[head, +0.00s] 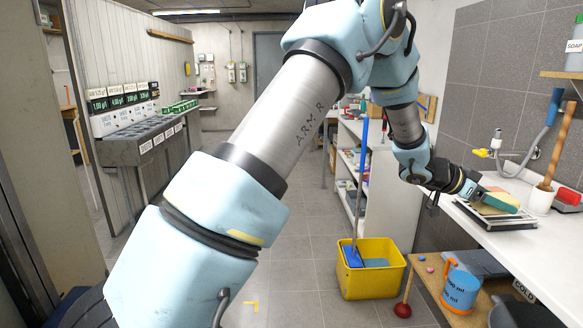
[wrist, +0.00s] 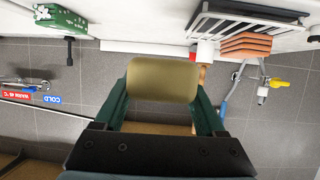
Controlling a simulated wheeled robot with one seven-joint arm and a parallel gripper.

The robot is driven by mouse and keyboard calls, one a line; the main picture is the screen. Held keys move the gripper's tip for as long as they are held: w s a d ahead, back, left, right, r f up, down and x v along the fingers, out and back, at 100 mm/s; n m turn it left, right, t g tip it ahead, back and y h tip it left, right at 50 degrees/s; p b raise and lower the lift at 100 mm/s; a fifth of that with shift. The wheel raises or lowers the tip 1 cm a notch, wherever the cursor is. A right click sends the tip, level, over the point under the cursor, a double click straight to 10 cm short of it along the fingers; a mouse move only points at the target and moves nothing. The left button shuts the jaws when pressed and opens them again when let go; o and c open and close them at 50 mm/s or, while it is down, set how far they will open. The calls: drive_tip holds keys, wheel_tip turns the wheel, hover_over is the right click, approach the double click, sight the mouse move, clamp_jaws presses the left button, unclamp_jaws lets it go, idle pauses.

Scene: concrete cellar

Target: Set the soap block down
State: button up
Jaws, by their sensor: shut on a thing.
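My gripper (head: 485,199) reaches in from the back over the white counter at the right of the head view. In the wrist view my gripper (wrist: 163,90) has its two green fingers closed on the sides of the soap block (wrist: 163,78), an olive-tan block with rounded corners. In the head view the soap block (head: 493,204) shows small and partly covered by a finger. It is over a dark-edged flat tray or scale (head: 505,222) on the counter. I cannot tell whether the block touches it.
A white cup (head: 540,201) with a wooden handle and a red object (head: 568,197) stand close to the right of the tray. A tap (head: 497,148) is on the tiled wall. Below are a yellow bucket (head: 370,283) and a blue jug (head: 461,290). The counter's front (head: 530,262) is bare.

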drive_tip(key=w+a+f+n+t+y, duration=0.1)
drive_tip(key=w+a+f+n+t, duration=0.25)
drive_tip(key=w+a+f, duration=0.45)
drive_tip(key=w+a+f+n+t+y, duration=0.2)
drive_tip(key=w+a+f+n+t, duration=0.15)
drive_tip(key=a, duration=0.85)
drive_tip(key=w+a+f+n+t+y, duration=0.1)
drive_tip(key=w+a+f+n+t, duration=0.25)
drive_tip(key=w+a+f, duration=0.5)
drive_tip(key=s+a+f+n+t+y, duration=0.1)
drive_tip(key=a+n+y, duration=0.3)
drive_tip(key=a, duration=1.3)
drive_tip(key=s+a+f+n+t+y, duration=0.1)
drive_tip(key=a+n+y, duration=0.4)
drive_tip(key=a, duration=1.3)
drive_tip(key=f+t, duration=0.1)
drive_tip(key=t, duration=0.1)
drive_tip(key=shift+s+t, duration=0.25)
drive_tip(key=shift+t, duration=0.1)
